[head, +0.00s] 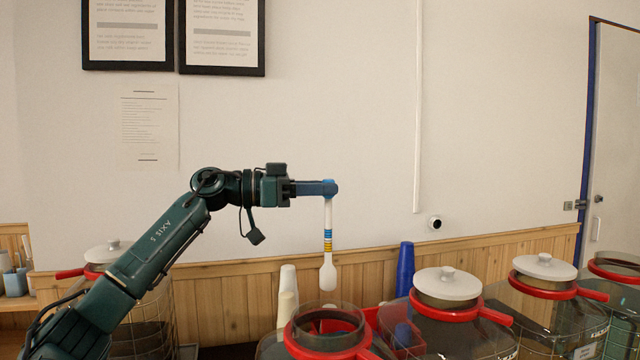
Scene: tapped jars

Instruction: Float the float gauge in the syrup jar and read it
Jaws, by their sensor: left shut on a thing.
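The float gauge (328,235) is a thin white stem with blue and yellow bands low down and a white paddle-shaped bulb at its bottom. It hangs upright from my left gripper (330,188), which is shut on its top end. The bulb appears just above an open glass jar (328,340) with a red rim, apart from it in the picture. Whether the bulb is exactly over the mouth is hard to tell. I cannot tell from any readable label which jar holds syrup. My right gripper is not in view.
Lidded jars with red collars stand at right (447,285), farther right (545,268) and behind my left arm (108,252). Another jar (612,268) is cut by the right edge. White cups (288,285) and blue cups (405,268) stand behind the open jar.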

